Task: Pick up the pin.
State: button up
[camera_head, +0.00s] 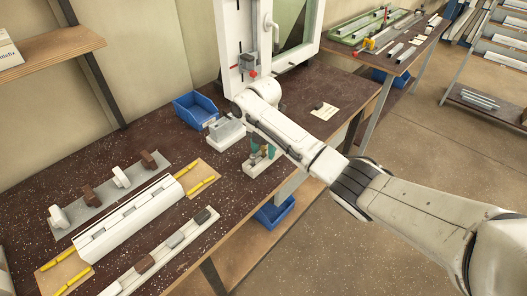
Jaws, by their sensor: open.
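My arm reaches in from the right, and its wrist bends down over the dark bench. What looks like my gripper (262,152) shows just left of the forearm, partly hidden by it. Its teal and dark tips are low, apart, over or beside a small pale block (251,170) near the bench's front edge. I cannot make out the pin; it may be too small or hidden by my arm and gripper. Nothing visible is held.
A blue bin (196,110) and a grey block (226,131) stand left of my wrist. A white profile (128,218), clamp strips and yellow-handled tools fill the left bench. A white upright frame (232,45) stands behind. A paper card (325,111) lies right, with clear bench around it.

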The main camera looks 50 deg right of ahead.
jog(key=shift+c, duration=0.3)
jog(key=c, duration=0.9)
jog(key=shift+r, duration=0.15)
